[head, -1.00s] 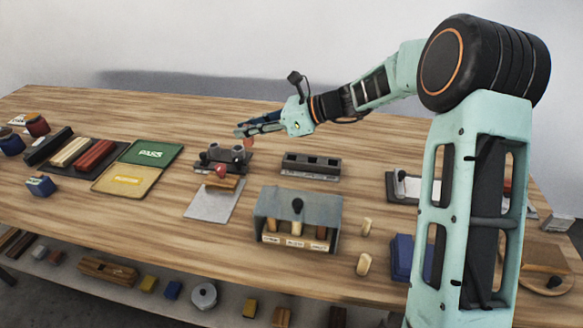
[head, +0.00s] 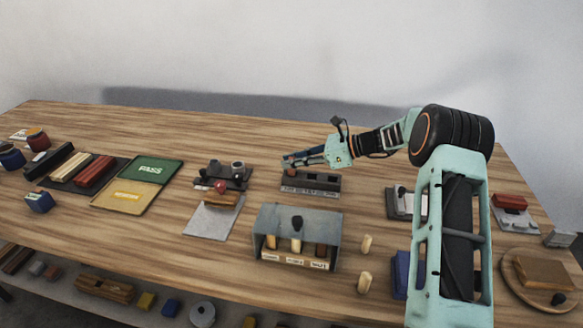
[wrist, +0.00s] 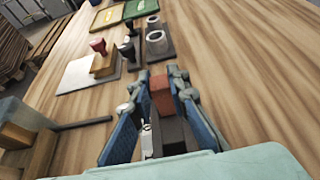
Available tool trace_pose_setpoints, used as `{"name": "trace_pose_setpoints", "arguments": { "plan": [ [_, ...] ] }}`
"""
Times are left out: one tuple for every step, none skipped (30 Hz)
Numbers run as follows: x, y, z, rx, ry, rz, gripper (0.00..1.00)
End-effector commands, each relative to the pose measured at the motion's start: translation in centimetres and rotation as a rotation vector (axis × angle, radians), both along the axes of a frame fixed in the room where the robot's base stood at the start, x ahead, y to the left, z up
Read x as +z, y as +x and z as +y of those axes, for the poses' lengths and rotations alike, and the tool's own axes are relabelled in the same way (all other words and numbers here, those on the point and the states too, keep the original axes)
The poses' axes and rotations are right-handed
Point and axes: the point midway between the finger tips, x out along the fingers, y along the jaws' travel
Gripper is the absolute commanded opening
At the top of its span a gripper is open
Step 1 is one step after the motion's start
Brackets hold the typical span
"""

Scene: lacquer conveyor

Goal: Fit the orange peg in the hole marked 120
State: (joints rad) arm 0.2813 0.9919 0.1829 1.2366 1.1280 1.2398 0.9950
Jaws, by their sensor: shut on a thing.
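The orange peg (wrist: 162,95) is gripped between the two blue-padded fingers of my gripper (wrist: 158,104) in the wrist view. In the head view my gripper (head: 288,163) is over the left end of the dark block with holes (head: 327,185). A pale label strip with small marks runs along the block's front; I cannot read which hole is 120. In the wrist view the dark block (wrist: 174,132) shows under and behind the peg, partly hidden by the fingers. I cannot tell whether the peg's lower end is above a hole or inside it.
A black fixture with grey cups (head: 238,173) stands left of the block, with a light sheet (head: 208,220) in front. A grey open-front box (head: 328,225) with pegs stands nearer. Two pale pegs (head: 364,283) stand to its right. The wood behind the block is clear.

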Motion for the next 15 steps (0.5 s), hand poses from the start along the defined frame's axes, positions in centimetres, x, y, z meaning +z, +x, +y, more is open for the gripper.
{"name": "trace_pose_setpoints", "arguments": {
  "plan": [
    [-1.1,-0.2,0.2,0.003,0.002,0.006,0.00],
    [-1.5,-0.1,0.2,0.003,0.002,0.006,0.00],
    [-2.0,-0.1,0.2,0.003,0.002,0.004,0.00],
    [-2.2,-0.1,0.2,0.002,0.002,0.003,0.00],
    [-2.3,-0.1,0.2,0.001,0.001,0.002,0.00],
    [-2.3,-0.1,0.2,0.001,0.001,0.001,0.00],
    [-2.3,-0.1,0.2,0.001,0.001,0.001,0.00],
    [-2.3,-0.1,0.2,0.001,0.001,0.001,0.00],
    [-2.3,-0.1,0.2,0.001,0.001,0.001,0.00],
    [-2.3,-0.1,0.2,0.001,0.001,0.001,0.00],
    [-2.3,-0.1,0.2,0.001,0.001,0.001,0.00],
    [-2.3,-0.1,0.2,0.001,0.001,0.001,0.00],
    [-2.4,-0.1,0.2,0.001,0.001,0.001,0.00],
    [-2.5,-0.1,0.2,0.001,0.001,0.002,0.00],
    [-2.7,-0.1,0.2,0.001,0.001,0.002,0.00]
  ]
}}
